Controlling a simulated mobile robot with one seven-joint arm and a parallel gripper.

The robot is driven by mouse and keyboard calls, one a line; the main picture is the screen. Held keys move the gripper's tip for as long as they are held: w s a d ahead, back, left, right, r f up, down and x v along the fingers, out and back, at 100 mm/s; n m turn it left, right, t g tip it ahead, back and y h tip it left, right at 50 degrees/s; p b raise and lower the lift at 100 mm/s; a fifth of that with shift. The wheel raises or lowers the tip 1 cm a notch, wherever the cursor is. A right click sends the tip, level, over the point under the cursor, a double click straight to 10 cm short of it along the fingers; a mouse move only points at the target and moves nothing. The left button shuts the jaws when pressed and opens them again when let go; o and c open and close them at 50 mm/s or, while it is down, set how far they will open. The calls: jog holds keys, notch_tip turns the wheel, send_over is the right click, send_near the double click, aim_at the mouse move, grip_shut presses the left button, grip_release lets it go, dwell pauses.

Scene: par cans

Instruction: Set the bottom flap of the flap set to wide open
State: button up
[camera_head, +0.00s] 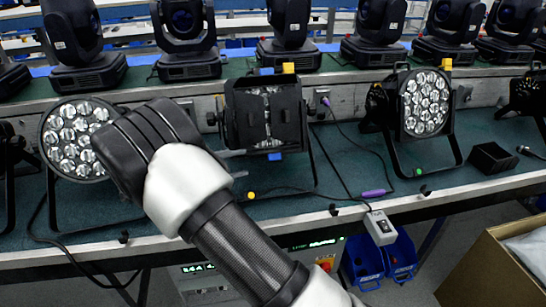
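The flap set (236,112) is a black, square-framed piece on the front of the middle par can on the bench. A yellow tab (289,67) stands at its top. A blue tab (274,157) shows at its lower edge, where the bottom flap seems to be; its exact angle is hard to tell. Part of the lamp face shows between the dark flaps. My gripper (150,150) is in front and to the left of the flap set, partly over the left par can. Its black body faces the camera, its fingers are not clearly visible, and no contact with the flaps shows.
Par cans with round lamp faces stand left (72,150) and right (425,103). Moving-head lights line the shelf behind. A cable with a purple sleeve (374,193) crosses the green bench top to a grey box (380,228) at the front edge.

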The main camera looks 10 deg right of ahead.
aim_at(274, 156)
jog(key=b+x, duration=0.1)
jog(key=x, duration=1.1)
jog(key=shift+w+d, duration=0.1)
jog(key=shift+d, duration=0.05)
